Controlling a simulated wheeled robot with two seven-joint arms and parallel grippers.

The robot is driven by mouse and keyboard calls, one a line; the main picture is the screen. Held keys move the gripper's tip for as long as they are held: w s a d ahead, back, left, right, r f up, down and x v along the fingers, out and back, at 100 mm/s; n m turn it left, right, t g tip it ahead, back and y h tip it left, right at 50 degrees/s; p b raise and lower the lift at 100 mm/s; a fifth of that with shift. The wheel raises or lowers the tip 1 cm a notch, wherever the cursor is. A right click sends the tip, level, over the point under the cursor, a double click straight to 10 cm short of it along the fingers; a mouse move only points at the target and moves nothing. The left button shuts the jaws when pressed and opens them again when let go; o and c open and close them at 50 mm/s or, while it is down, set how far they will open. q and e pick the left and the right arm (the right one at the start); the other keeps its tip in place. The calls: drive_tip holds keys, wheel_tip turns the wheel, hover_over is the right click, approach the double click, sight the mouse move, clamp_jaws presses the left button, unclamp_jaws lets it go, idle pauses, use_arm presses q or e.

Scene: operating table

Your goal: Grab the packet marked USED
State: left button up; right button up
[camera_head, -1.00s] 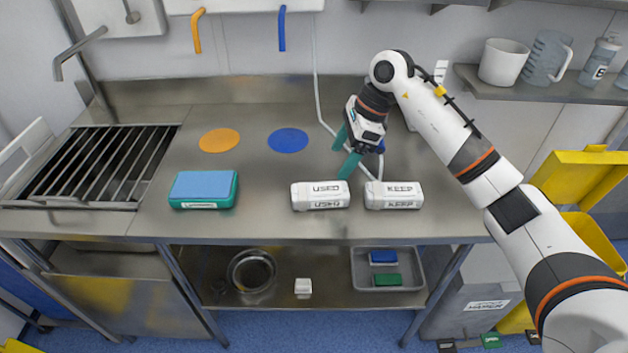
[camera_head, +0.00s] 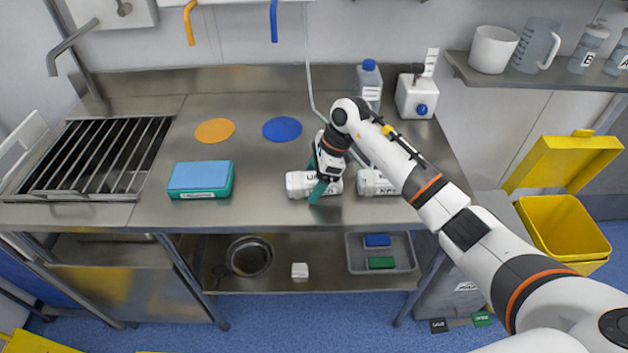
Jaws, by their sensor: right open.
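The packet marked USED (camera_head: 298,185) is a white packet with dark lettering, lying on the steel table left of the packet marked KEEP (camera_head: 372,182). My right gripper (camera_head: 314,178) is over the USED packet, with one green finger in front of its near side and the other behind it. The jaws are open, and I cannot tell whether they touch the packet. The gripper hides part of the lettering, and my right arm covers part of the KEEP packet. My left gripper is not in view.
A teal box with a blue top (camera_head: 200,179) lies left on the steel table (camera_head: 250,205). Orange (camera_head: 215,130) and blue (camera_head: 282,129) discs are behind it. A blue-capped bottle (camera_head: 369,85) and a white device (camera_head: 415,97) stand at the back. A yellow bin (camera_head: 565,228) is at right.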

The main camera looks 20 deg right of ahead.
drive_tip(key=c, duration=1.1)
